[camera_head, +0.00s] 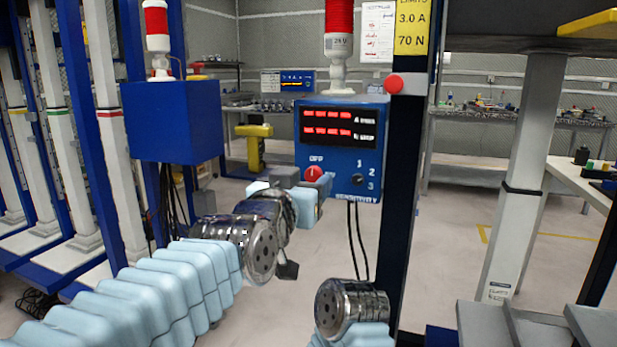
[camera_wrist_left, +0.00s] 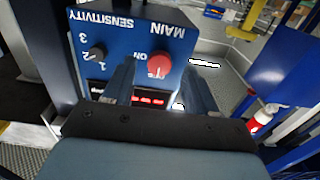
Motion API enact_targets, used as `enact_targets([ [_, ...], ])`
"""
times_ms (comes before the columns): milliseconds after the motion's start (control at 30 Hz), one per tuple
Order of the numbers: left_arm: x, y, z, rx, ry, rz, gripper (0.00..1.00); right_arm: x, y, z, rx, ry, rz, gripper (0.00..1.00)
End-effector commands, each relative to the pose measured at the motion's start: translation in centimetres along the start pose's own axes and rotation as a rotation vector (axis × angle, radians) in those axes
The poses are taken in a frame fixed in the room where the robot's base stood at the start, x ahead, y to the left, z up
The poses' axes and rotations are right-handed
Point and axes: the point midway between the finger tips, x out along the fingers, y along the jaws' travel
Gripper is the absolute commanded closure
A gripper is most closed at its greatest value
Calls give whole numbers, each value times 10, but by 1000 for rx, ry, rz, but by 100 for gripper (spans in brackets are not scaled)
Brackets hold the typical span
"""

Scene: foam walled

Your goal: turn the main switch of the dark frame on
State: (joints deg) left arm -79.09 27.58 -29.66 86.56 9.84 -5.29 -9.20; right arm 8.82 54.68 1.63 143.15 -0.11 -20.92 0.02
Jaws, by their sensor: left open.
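The main switch is a red round knob (camera_head: 313,173) on a blue control box (camera_head: 340,190) fixed to a dark frame post (camera_head: 400,230). "OFF" is printed above the knob. In the left wrist view, upside down, the knob (camera_wrist_left: 159,66) sits beside the words "MAIN" and "ON", with a pale mark towards the displays. My left gripper (camera_wrist_left: 160,88) is open, its two fingers spread either side of the knob's line and apart from it. In the head view the left gripper (camera_head: 320,187) is just in front of the box's lower part, covering some of it.
Beside the switch is a small black sensitivity knob (camera_head: 357,180). The box carries lit red displays (camera_head: 327,123) and a red-and-white lamp (camera_head: 339,50). A red button (camera_head: 393,84) is on the post. Another blue box (camera_head: 172,120) stands left. Two black cables hang below the box.

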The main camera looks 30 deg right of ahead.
Motion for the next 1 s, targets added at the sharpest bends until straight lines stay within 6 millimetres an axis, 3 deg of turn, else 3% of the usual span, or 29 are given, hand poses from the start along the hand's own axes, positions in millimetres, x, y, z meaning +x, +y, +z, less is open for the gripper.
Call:
enact_targets([
  [167, 15, 0, 0, -1, -1, 0, 43, -4, -2, 0, -1, 0, -1, 57],
  [467, 17, 0, 0, -1, 0, 1, 43, -4, -2, 0, -1, -1, -1, 57],
  [833, 16, 0, 0, -1, 0, 1, 99, -4, -2, 0, -1, -1, -1, 57],
  [1000, 16, 0, 0, 8, 0, 1, 99, -3, -1, 0, -1, 0, -1, 57],
])
